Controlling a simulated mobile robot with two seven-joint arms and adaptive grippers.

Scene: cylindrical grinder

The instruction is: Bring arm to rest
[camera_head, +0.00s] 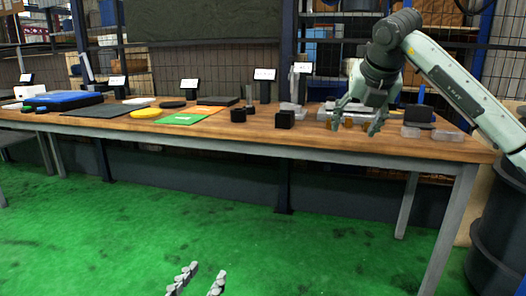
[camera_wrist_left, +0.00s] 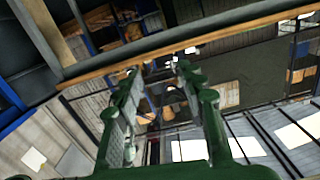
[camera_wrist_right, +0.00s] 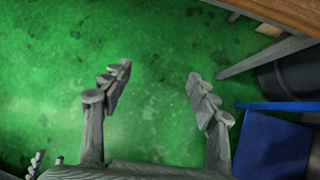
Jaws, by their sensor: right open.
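My right arm comes in from the right in the head view. Its grey-green gripper (camera_head: 356,128) hangs fingers down, overlapping the right end of the workbench in the picture. In the right wrist view its fingers (camera_wrist_right: 159,73) are spread, with only green floor between them. My left gripper (camera_head: 205,272) shows at the bottom edge of the head view as two separate fingertips over the floor. In the left wrist view its fingers (camera_wrist_left: 159,70) are apart with nothing between them. The rest of the left arm is hidden in the head view.
A dark barrel (camera_head: 497,235) stands at right. The green floor (camera_head: 110,235) before the bench is clear.

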